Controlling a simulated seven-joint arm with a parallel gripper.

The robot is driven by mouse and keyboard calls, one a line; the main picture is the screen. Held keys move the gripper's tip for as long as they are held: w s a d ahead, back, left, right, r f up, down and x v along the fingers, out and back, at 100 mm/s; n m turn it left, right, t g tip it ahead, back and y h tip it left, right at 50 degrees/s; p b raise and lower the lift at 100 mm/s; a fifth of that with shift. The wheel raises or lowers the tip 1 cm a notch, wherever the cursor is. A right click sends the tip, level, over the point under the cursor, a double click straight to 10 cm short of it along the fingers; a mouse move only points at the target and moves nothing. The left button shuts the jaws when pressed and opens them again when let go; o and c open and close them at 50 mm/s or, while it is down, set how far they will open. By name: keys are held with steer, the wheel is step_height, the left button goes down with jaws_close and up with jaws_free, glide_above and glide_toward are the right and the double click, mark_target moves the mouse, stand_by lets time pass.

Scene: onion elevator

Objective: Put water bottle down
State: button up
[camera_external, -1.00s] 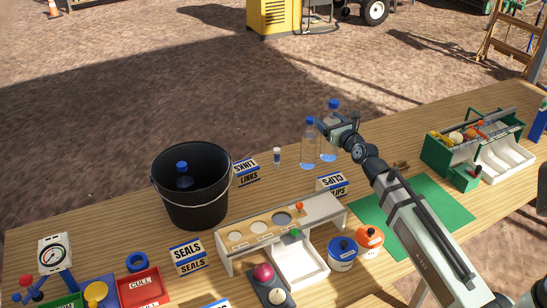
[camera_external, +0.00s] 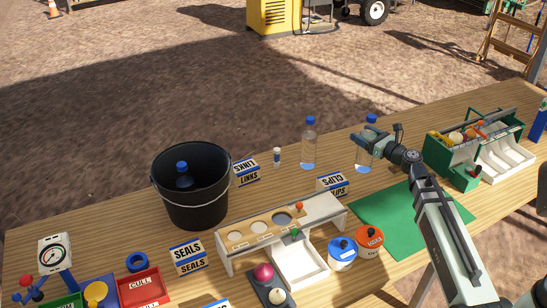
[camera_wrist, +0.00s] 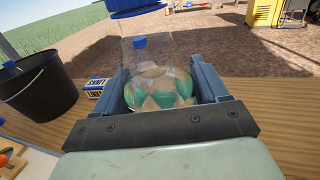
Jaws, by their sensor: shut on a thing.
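A clear water bottle with a blue cap (camera_external: 366,143) is upright at the back of the wooden table, right of the other bottle. My gripper (camera_external: 378,146) is shut on it from the right side. In the wrist view the held bottle (camera_wrist: 155,75) stands between my two fingers (camera_wrist: 165,95), its blue cap at the top edge. Its base looks at or very near the table top; I cannot tell whether it touches. A second clear bottle with a blue cap (camera_external: 309,143) stands apart to the left.
A black bucket (camera_external: 190,195) holding a blue-capped bottle (camera_external: 183,172) stands at the left. The CLIPS sign (camera_external: 332,184) and green mat (camera_external: 400,216) lie in front. A green toolbox (camera_external: 487,140) stands at the right.

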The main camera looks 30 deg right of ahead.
steer(key=s+d+r+n+g+y, duration=0.3)
steer(key=s+d+r+n+y, duration=0.15)
steer(key=s, duration=0.45)
steer(key=s+d+r+n+g+y, duration=0.35)
steer(key=s+d+y, duration=0.2)
steer(key=s, duration=0.35)
step_height(320, 180, down, 18)
steer(key=shift+w+a+r+m+t+h, duration=0.15)
steer(key=shift+w+r+m+t+h, duration=0.1)
steer(key=shift+m+t+h, duration=0.2)
steer(key=shift+f, duration=0.1)
steer(key=o, duration=1.5)
